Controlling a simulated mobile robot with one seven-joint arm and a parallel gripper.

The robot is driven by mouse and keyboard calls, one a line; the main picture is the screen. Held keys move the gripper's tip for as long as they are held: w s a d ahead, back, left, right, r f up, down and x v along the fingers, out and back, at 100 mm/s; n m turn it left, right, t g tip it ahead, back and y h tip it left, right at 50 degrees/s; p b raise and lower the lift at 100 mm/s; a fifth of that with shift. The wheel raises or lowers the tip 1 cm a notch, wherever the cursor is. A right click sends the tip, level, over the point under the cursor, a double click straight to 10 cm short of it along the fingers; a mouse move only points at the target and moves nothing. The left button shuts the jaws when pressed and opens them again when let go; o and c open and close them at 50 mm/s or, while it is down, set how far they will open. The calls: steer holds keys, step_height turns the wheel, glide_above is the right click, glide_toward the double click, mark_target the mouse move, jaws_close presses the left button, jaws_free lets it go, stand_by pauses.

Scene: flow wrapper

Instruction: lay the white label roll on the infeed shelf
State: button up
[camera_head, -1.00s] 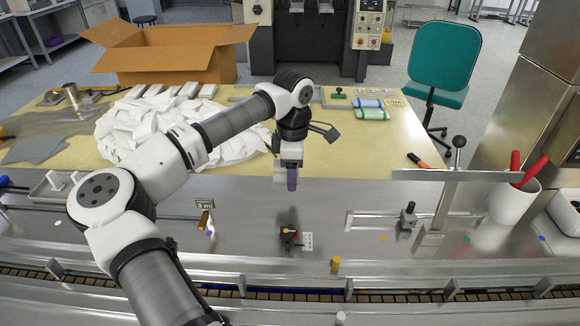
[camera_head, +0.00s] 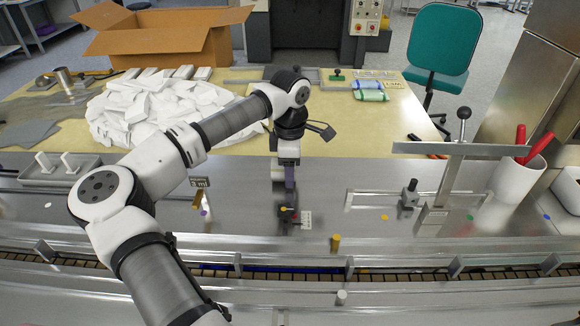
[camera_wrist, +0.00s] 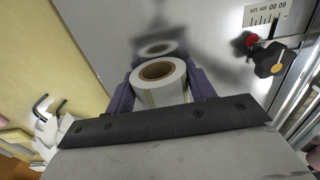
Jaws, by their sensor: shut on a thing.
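My gripper (camera_head: 290,180) has purple fingers and points down over the steel deck, which I take to be the infeed shelf (camera_head: 335,190). In the wrist view my gripper (camera_wrist: 162,90) is shut on the white label roll (camera_wrist: 158,92), one finger on each side. The roll's brown core faces the camera. Its reflection shows in the steel beyond it, apart from the roll, so it seems held above the surface. In the head view the roll (camera_head: 278,173) is only a small white patch beside the finger.
A black knob with a yellow pointer and red ball (camera_wrist: 268,60) stands close to the gripper, beside a scale plate (camera_wrist: 264,18). A metal guide post (camera_head: 437,190) and a white cup (camera_head: 515,182) stand right. A pile of white packets (camera_head: 160,110) lies behind.

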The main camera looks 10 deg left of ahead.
steer(key=o, duration=1.1)
step_height(320, 180, up, 14)
steer(key=shift+f+b, duration=0.1)
steer(key=shift+b, duration=0.85)
